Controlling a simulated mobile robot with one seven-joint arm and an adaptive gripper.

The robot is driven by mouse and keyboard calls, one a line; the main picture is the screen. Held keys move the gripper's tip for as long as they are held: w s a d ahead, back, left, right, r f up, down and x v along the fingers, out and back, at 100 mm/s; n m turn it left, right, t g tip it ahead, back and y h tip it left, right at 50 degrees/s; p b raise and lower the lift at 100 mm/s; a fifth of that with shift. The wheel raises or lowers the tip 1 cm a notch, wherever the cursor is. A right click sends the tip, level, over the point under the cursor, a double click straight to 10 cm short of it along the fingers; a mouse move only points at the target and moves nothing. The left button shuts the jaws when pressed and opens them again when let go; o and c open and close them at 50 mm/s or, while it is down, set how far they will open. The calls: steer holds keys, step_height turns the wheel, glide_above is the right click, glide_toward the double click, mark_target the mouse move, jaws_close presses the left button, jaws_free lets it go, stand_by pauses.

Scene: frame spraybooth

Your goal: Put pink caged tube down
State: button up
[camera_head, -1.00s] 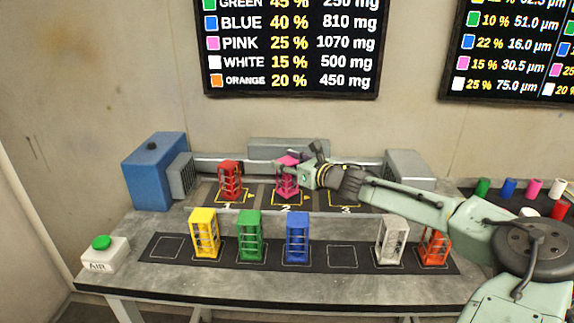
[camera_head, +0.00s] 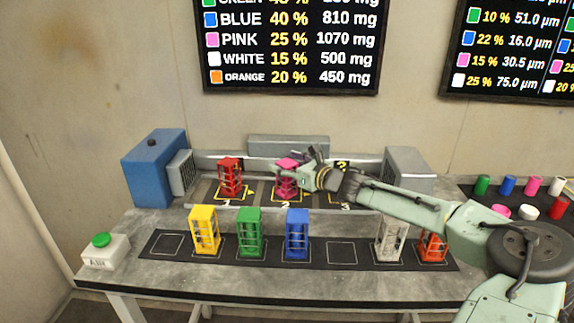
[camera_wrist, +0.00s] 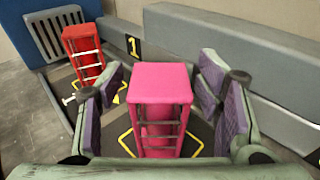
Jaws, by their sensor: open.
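The pink caged tube (camera_head: 287,182) stands upright on the spot marked 2 on the back strip of the bench. In the wrist view the pink caged tube (camera_wrist: 161,105) sits between my fingers, inside the yellow corner marks, with gaps on both sides. My gripper (camera_wrist: 162,100) is open around it and does not appear to touch it. In the head view my gripper (camera_head: 305,174) reaches in from the right and hides part of the tube's right side.
A red caged tube (camera_head: 230,178) stands on spot 1, left of the pink one. Yellow (camera_head: 205,232), green (camera_head: 249,234), blue (camera_head: 297,234), white (camera_head: 390,240) and orange (camera_head: 433,246) caged tubes stand along the front strip. A blue box (camera_head: 152,172) is at the left end.

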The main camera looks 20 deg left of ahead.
steer(key=shift+r, duration=0.15)
steer(key=b+v, duration=0.3)
steer(key=v, duration=0.9)
